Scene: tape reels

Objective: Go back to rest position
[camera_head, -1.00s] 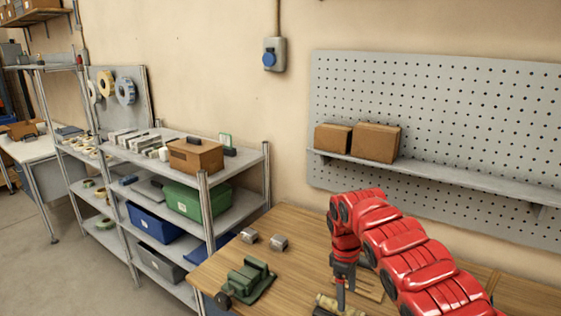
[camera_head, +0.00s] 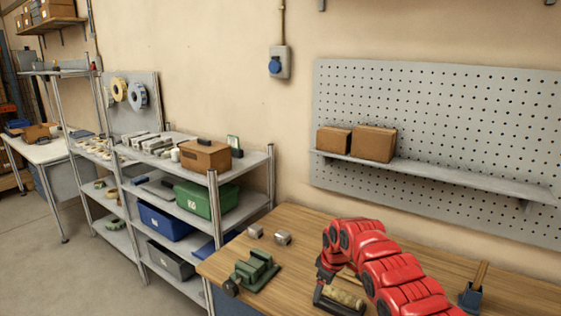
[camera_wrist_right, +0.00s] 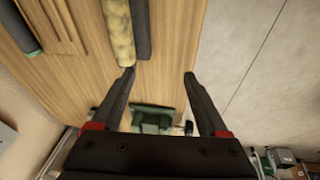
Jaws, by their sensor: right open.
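My right arm, red and segmented, comes in from the lower right in the head view. Its gripper (camera_head: 338,298) is low over the near part of the wooden workbench (camera_head: 300,222), partly hidden by the frame edge. In the right wrist view the two dark fingers (camera_wrist_right: 158,82) are spread apart with nothing between them. A yellowish mottled roll (camera_wrist_right: 118,32) lies on the bench beyond the fingertips, beside a dark bar (camera_wrist_right: 141,28). My left gripper does not show in either view.
A green vise (camera_head: 254,270) and two small metal blocks (camera_head: 269,234) sit on the bench's left part. A blue holder (camera_head: 471,296) stands at right. A pegboard shelf (camera_head: 440,178) carries two cardboard boxes (camera_head: 374,143). Metal shelving with bins and tape reels (camera_head: 137,96) stands left.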

